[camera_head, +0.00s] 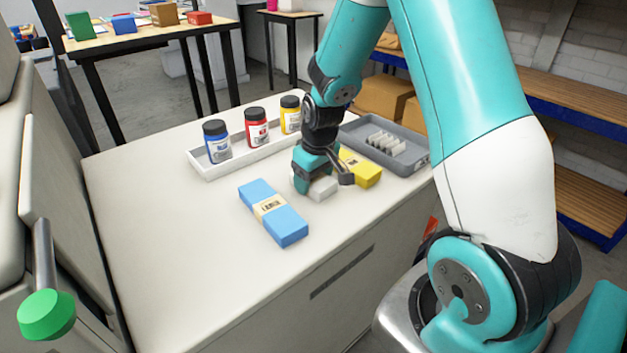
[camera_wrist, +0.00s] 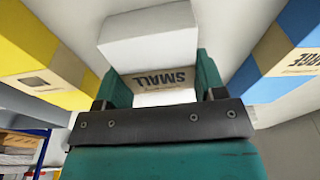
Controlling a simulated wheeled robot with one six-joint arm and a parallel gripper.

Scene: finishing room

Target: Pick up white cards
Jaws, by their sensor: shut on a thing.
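A small white pack of cards (camera_head: 323,188) is on the white counter between a blue pack and a yellow pack. In the wrist view the white pack (camera_wrist: 150,50) shows a band printed SMALL and sits between my fingers. My gripper (camera_head: 318,182) is shut on it from above, with its fingers on either side. I cannot tell whether the pack is lifted clear of the counter.
The blue pack (camera_head: 285,226) lies to the left and the yellow pack (camera_head: 362,172) close to the right. Behind are a white tray (camera_head: 206,172) with blue, red and yellow jars and a grey tray (camera_head: 414,163) with white pieces. The counter's left front is clear.

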